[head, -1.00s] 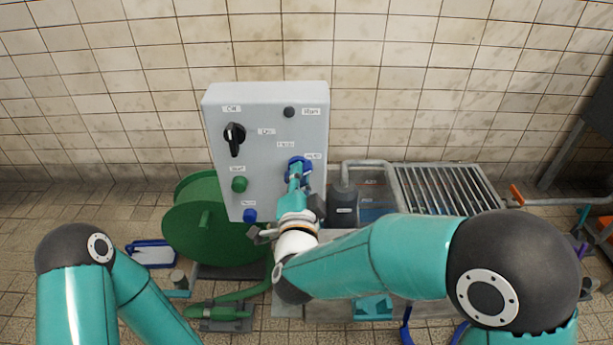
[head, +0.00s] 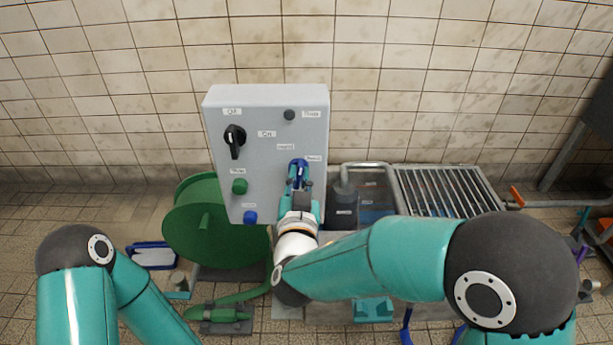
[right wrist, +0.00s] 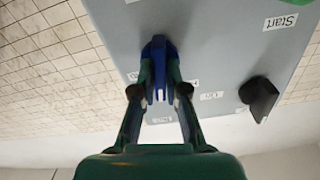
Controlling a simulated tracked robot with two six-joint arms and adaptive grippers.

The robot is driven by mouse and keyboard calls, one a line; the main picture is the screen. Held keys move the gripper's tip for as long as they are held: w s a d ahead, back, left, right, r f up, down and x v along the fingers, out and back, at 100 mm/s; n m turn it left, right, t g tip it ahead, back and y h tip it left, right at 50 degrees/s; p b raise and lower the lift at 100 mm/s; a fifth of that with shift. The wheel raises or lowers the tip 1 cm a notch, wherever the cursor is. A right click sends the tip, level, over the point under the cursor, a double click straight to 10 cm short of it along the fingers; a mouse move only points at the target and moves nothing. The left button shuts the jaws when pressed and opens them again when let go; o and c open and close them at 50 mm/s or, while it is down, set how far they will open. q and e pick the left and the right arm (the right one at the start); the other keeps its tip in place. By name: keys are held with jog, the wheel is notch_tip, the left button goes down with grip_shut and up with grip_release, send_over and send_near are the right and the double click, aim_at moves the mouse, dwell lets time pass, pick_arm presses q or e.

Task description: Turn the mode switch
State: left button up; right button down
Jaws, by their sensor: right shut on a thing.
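The grey control box (head: 265,105) stands against the tiled wall. A blue switch knob (head: 299,163) sits at the lower right of its front. My right gripper (head: 299,180) is at this knob, its fingers on either side of it. In the right wrist view the fingers (right wrist: 160,85) are closed on the blue knob (right wrist: 158,58), which is partly hidden between them. The labels beside the knob are too blurred to read surely. My left arm shows at the lower left, but its gripper is out of view.
The box also carries a black rotary switch (head: 235,140), a green button (head: 240,186), a blue button (head: 250,217) and a small dark knob (head: 289,115). A green hose reel (head: 200,225) stands at left. A metal grate (head: 445,190) lies to the right.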

jog(key=shift+f+n, duration=0.55)
jog(key=shift+n, duration=0.55)
jog(key=c, duration=1.2)
grip_release()
jog(key=shift+r, duration=0.2)
jog(key=s, duration=1.2)
